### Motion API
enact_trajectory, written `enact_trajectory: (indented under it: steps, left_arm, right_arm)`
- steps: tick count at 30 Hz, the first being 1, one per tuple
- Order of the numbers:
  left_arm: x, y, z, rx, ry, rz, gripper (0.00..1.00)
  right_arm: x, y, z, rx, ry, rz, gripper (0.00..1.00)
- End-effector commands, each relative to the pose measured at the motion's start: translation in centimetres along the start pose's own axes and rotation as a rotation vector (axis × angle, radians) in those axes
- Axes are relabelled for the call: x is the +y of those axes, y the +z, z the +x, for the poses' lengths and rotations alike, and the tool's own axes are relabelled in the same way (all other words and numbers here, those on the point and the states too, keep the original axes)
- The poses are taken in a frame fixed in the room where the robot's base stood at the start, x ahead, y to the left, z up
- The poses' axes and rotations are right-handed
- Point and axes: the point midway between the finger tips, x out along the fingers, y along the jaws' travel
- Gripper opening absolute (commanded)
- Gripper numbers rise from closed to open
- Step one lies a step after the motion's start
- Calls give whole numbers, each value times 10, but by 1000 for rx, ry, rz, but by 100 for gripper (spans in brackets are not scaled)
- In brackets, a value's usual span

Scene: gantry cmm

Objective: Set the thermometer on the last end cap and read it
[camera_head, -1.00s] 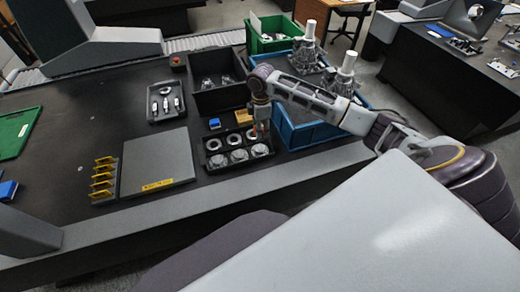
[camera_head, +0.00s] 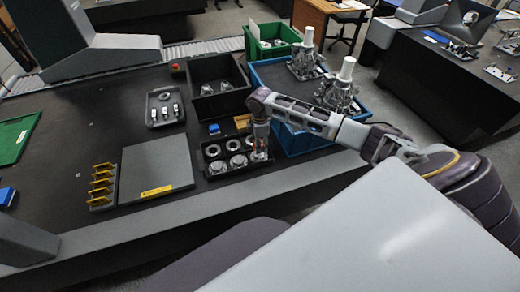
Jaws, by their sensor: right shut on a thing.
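A black tray (camera_head: 228,173) holds rings in its back row and silvery end caps in its front row. The left end cap (camera_head: 217,168) and the middle end cap (camera_head: 238,161) show clearly. My right gripper (camera_head: 260,152) points down over the tray's right end and mostly hides the end cap there. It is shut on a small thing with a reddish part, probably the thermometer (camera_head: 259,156). Its tip is at or just above that end cap; I cannot tell whether it touches. No reading can be made out. My left gripper is not in view.
A blue crate (camera_head: 292,143) with metal assemblies stands right of the tray, under my right arm. A black bin (camera_head: 205,110) stands behind. A grey plate (camera_head: 155,165) and a yellow-slotted rack (camera_head: 102,185) lie left.

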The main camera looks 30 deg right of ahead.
Motion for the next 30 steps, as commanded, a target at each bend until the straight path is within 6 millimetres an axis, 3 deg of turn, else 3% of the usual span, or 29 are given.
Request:
enact_trajectory:
  steps: [11,22,30]
  left_arm:
    - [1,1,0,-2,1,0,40]
    - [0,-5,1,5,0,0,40]
    - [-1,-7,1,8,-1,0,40]
  right_arm:
    - [0,0,2,0,0,0,18]
    - [0,0,35,0,0,0,18]
    - [0,0,38,0,0,-1,18]
